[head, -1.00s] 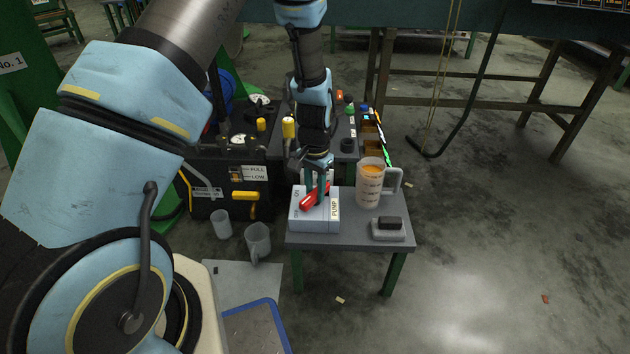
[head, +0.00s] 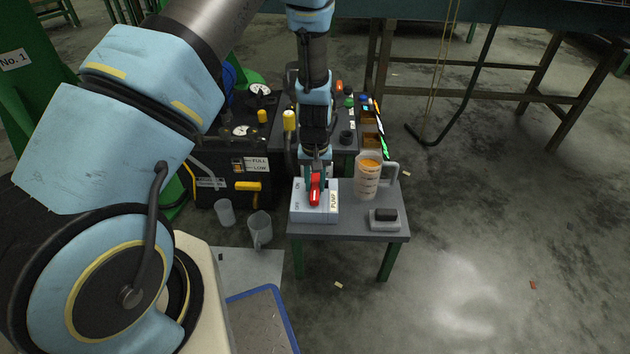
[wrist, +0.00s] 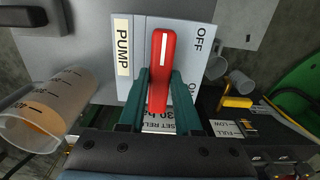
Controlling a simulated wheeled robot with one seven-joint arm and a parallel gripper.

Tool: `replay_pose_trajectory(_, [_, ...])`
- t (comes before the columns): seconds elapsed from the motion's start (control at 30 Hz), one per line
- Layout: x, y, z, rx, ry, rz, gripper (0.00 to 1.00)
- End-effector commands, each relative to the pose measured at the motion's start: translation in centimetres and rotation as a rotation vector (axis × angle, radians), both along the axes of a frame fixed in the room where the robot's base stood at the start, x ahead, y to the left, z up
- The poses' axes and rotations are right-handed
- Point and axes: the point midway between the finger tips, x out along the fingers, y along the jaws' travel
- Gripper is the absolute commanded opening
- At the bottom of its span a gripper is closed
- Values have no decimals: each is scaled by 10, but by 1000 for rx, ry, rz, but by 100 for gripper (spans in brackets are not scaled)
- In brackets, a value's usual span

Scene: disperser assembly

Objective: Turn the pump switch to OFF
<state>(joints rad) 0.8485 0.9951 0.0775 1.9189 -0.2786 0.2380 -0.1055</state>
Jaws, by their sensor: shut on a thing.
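The pump switch is a red handle (head: 315,192) on a light grey box (head: 328,216) on the small table. My gripper (head: 315,181) reaches down from above, shut on the handle. In the wrist view, my gripper's green fingers (wrist: 160,78) sit on either side of the red handle (wrist: 163,50). The handle runs nearly straight up the picture, tilted slightly right, and its white line is toward the upper end. The OFF label (wrist: 200,38) is at upper right, level with that end; the ON label (wrist: 191,90) is lower, partly hidden. The PUMP label (wrist: 123,48) is at left.
A measuring jug (head: 368,182) with orange contents stands right of the box, also in the wrist view (wrist: 48,112). A dark block on a grey base (head: 385,218) lies at the table's right front. A black machine (head: 235,190) stands behind left.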

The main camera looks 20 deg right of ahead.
Motion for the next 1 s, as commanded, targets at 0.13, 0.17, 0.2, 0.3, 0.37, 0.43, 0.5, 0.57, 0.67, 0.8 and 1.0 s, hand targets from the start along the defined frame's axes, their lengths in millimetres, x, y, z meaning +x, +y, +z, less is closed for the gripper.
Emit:
replay_pose_trajectory(0.13, [-1, 0, 0, 0, 1, 11, 0])
replay_pose_trajectory(0.17, [-1, 0, 0, 0, 1, 11, 0])
replay_pose_trajectory(0.2, [0, 0, 0, 0, 1, 11, 0])
replay_pose_trajectory(0.3, [0, 0, 0, 0, 1, 11, 0])
replay_pose_trajectory(0.37, [0, 0, 0, 0, 1, 11, 0])
replay_pose_trajectory(0.43, [0, 0, 0, -1, 0, 11, 0])
replay_pose_trajectory(0.5, [0, 0, 0, -1, 0, 11, 40])
replay_pose_trajectory(0.57, [0, 0, 0, -1, 0, 10, 47])
replay_pose_trajectory(0.67, [0, 0, 0, -1, 0, 10, 58])
replay_pose_trajectory(0.8, [0, 0, 0, 0, 0, 9, 62])
replay_pose_trajectory(1.0, [0, 0, 4, -1, 0, 9, 62])
